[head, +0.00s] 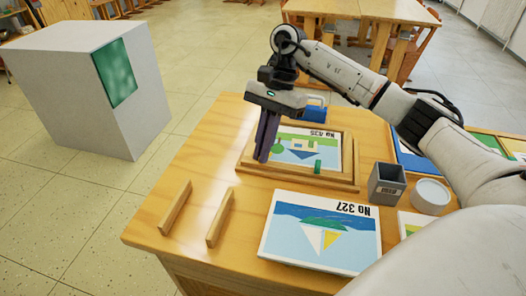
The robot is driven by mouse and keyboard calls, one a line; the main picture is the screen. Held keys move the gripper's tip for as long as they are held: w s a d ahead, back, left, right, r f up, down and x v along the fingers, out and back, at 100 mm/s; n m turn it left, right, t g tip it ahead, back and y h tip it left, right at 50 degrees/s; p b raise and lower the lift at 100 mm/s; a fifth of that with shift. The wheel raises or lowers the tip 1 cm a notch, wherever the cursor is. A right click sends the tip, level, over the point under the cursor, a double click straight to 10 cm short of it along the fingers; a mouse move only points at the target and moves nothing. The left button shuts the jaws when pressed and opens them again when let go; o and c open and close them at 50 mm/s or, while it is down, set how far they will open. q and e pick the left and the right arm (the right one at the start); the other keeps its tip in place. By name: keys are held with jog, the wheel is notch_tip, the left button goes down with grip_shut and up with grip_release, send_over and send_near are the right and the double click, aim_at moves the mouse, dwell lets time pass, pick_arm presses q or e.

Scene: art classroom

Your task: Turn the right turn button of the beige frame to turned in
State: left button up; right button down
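The beige frame (332,183) lies on the wooden table around a picture marked No 435 (303,150), which appears upside down. A small green turn button (317,166) stands at the frame's near rail, right of its middle. My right gripper (263,158) points down over the frame's left part, its dark purple fingers close together. Its tips are at the near left part of the frame; I cannot tell whether they touch it. Any turn button behind the fingers is hidden. My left gripper is not in view.
A picture marked No 327 (320,235) lies in front of the frame. Two wooden strips (176,207) (220,217) lie at the left. A grey box (387,184) and a white round container (431,196) stand at the right. A blue object (313,113) is behind my gripper.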

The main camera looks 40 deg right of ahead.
jog(key=n+g+b, duration=0.1)
jog(key=n, duration=0.2)
jog(key=shift+h, duration=0.3)
jog(key=shift+n, duration=0.6)
jog(key=shift+g, duration=0.3)
jog(key=c, duration=2)
grip_release()
